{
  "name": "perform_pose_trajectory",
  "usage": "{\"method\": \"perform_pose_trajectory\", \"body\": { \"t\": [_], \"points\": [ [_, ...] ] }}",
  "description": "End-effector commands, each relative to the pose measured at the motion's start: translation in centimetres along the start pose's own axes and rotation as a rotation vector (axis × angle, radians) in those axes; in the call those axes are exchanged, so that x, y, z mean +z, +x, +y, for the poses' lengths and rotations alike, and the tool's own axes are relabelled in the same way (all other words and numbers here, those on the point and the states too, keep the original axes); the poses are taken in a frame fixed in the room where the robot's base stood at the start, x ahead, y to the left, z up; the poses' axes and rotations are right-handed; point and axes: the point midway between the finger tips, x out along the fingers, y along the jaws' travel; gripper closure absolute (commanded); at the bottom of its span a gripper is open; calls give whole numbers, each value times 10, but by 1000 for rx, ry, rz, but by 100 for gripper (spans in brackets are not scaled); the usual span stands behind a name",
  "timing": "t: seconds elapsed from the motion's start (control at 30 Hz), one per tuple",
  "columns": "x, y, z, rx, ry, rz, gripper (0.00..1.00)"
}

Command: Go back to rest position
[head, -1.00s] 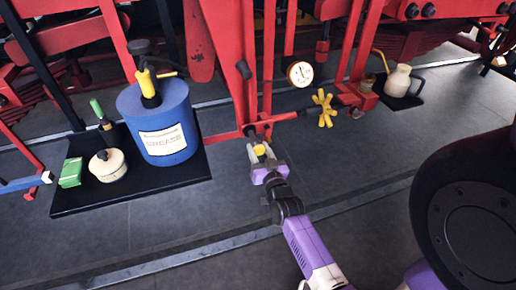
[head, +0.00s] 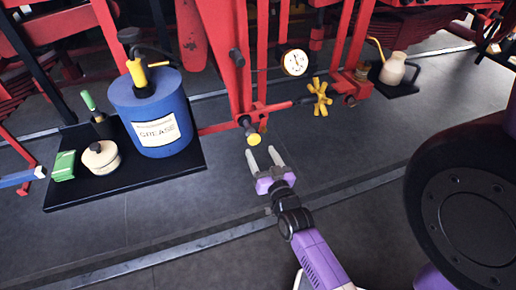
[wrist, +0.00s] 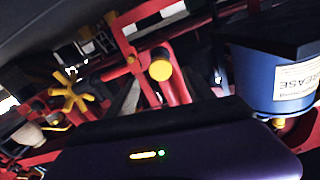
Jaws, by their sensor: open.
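My gripper (head: 265,166) is open and empty in the head view, its two grey fingers apart, with floor showing between them. A yellow round cap (head: 254,139) sits on the end of a dark fitting on the red frame, just beyond the fingertips and apart from them. In the wrist view the yellow cap (wrist: 160,68) shows face-on beyond my gripper, on the red pipework.
A blue grease drum (head: 160,115) stands on a black tray (head: 150,187) at left, beside a cream pot (head: 102,158) and green box (head: 64,165). A yellow valve wheel (head: 319,97), a gauge (head: 294,62) and a cream jug (head: 393,69) are at right. Floor in front is clear.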

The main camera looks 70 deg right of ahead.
Motion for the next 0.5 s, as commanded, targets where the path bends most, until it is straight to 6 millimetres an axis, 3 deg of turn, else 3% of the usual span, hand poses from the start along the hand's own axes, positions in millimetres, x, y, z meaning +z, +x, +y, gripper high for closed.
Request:
{"method": "perform_pose_trajectory", "body": {
  "t": [0.5],
  "points": [
    [0, -7, 0, 0, 0, 0, 39]
  ]
}}
